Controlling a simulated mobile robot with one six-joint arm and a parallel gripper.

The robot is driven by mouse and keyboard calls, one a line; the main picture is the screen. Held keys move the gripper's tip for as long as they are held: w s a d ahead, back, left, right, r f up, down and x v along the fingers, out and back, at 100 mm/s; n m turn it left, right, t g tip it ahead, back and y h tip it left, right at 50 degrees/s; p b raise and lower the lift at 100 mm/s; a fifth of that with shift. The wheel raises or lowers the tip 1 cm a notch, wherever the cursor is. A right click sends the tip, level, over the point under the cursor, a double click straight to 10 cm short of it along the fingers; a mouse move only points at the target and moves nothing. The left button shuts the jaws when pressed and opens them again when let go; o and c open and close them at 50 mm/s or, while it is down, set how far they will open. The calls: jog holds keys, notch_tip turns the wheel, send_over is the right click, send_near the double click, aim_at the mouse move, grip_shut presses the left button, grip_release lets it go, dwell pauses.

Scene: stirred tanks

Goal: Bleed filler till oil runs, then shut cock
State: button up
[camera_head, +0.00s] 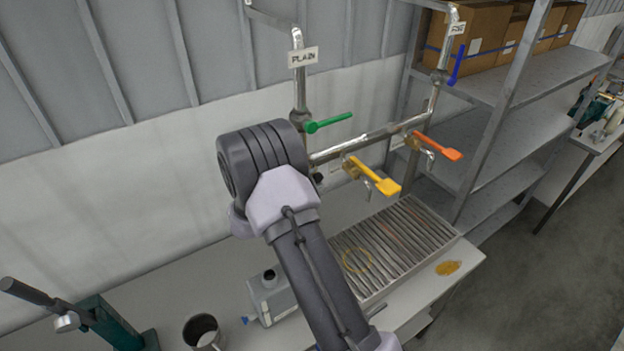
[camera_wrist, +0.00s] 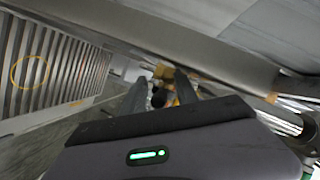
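In the head view a yellow-handled cock (camera_head: 375,177) and an orange-handled cock (camera_head: 436,146) sit on a horizontal pipe above a slatted grating (camera_head: 400,240). Each has a small bent spout, and I see no stream from either. A green-handled cock (camera_head: 328,123) is on the upright pipe labelled PLAIN (camera_head: 303,57). A blue lever (camera_head: 457,64) is on the right upright pipe. In the wrist view my gripper (camera_wrist: 161,76) has its two fingers apart, with yellow parts (camera_wrist: 165,73) and a dark round part between or beyond them; contact is unclear. My arm hides the gripper in the head view.
A grey can (camera_head: 272,295), an open metal cup (camera_head: 203,330) and a green lever tool (camera_head: 105,320) stand on the bench at left. An amber puddle (camera_head: 448,267) lies beside the grating. Metal shelving (camera_head: 500,130) with cartons rises at right.

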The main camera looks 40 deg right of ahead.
grip_shut()
jog(key=shift+f+b, duration=0.15)
jog(key=shift+b, duration=0.15)
jog(key=n+t+h+b, duration=0.1)
jog(key=h+b, duration=0.1)
jog(key=b, duration=0.9)
jog(key=n+t+h+b, duration=0.1)
jog(key=h+b, duration=0.2)
jog(key=b, duration=0.9)
jog(key=f+n+t+h+b, duration=0.1)
jog(key=h+b, duration=0.1)
jog(key=b, duration=0.9)
jog(key=shift+d+n+h+b, duration=0.3)
jog(key=shift+d+b, duration=0.05)
jog(key=shift+r, duration=0.2)
